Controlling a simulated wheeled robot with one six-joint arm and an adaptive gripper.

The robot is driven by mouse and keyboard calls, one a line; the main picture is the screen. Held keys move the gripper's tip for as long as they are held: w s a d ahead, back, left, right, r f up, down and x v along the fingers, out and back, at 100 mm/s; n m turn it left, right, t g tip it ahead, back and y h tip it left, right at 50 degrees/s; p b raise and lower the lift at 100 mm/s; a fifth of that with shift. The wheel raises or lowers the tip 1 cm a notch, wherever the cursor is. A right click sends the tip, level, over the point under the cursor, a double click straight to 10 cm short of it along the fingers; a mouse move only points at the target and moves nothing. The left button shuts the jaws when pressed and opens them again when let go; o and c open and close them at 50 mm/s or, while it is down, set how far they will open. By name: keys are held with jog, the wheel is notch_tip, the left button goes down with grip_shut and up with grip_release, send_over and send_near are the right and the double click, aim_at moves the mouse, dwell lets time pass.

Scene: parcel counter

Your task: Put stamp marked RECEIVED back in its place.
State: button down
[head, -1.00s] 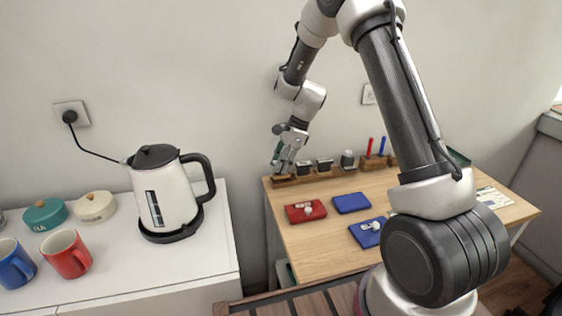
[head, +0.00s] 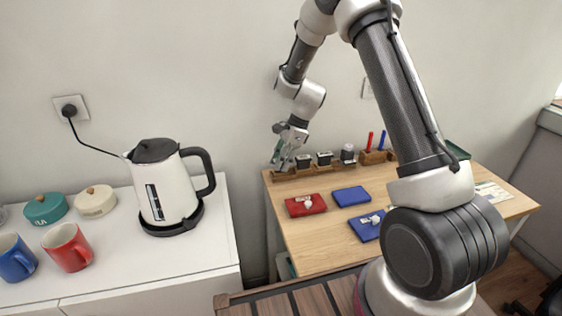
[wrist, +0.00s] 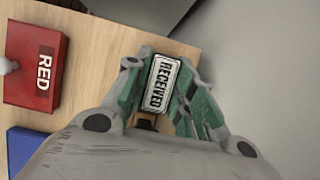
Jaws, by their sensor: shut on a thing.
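The stamp marked RECEIVED (wrist: 164,83) shows its white label from above in the wrist view, between the green fingers of my gripper (wrist: 165,95). In the head view my gripper (head: 281,161) points down at the left end of the wooden stamp rack (head: 284,177), shut on the stamp. The fingers hide most of the stamp there. I cannot tell whether its base sits in the rack's slot or is just above it. Other dark stamps (head: 325,158) stand in the rack to the right of my gripper.
A red ink pad (head: 305,205) and two blue pads (head: 351,196) lie on the wooden counter (head: 310,245) in front of the rack. Red and blue pens (head: 382,140) stand at the rack's right. The wall is close behind. A kettle (head: 165,185) stands on the left cabinet.

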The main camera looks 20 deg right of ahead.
jog(key=c, duration=1.4)
grip_release()
jog(key=shift+v, duration=2.6)
jog(key=o, duration=0.6)
